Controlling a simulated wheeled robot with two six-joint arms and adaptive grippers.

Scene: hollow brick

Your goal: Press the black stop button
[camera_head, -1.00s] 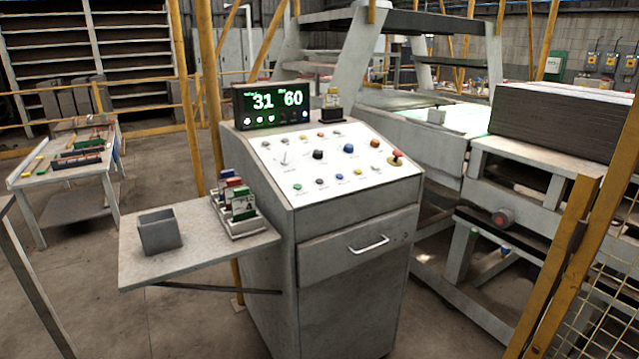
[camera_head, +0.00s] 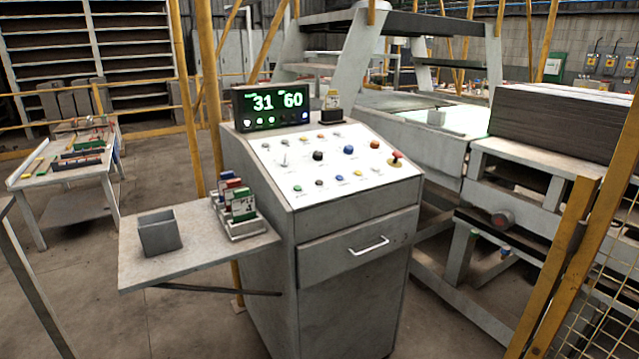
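A large round black button (camera_head: 318,156) sits on the white sloped panel (camera_head: 275,158) of a grey control console (camera_head: 350,225). It is in the panel's middle row, between a small switch lever (camera_head: 284,160) and a blue button (camera_head: 349,150). A smaller dark button (camera_head: 319,183) is in the row below. The labels are too small to read. Neither of my grippers is in view, and nothing touches the panel.
A display (camera_head: 270,106) reading 31 and 60 stands behind the panel. A red mushroom button (camera_head: 396,158) is at its right. A side shelf (camera_head: 190,262) holds a grey open box (camera_head: 160,232) and a card rack (camera_head: 238,226). Yellow posts (camera_head: 545,270) stand at the right.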

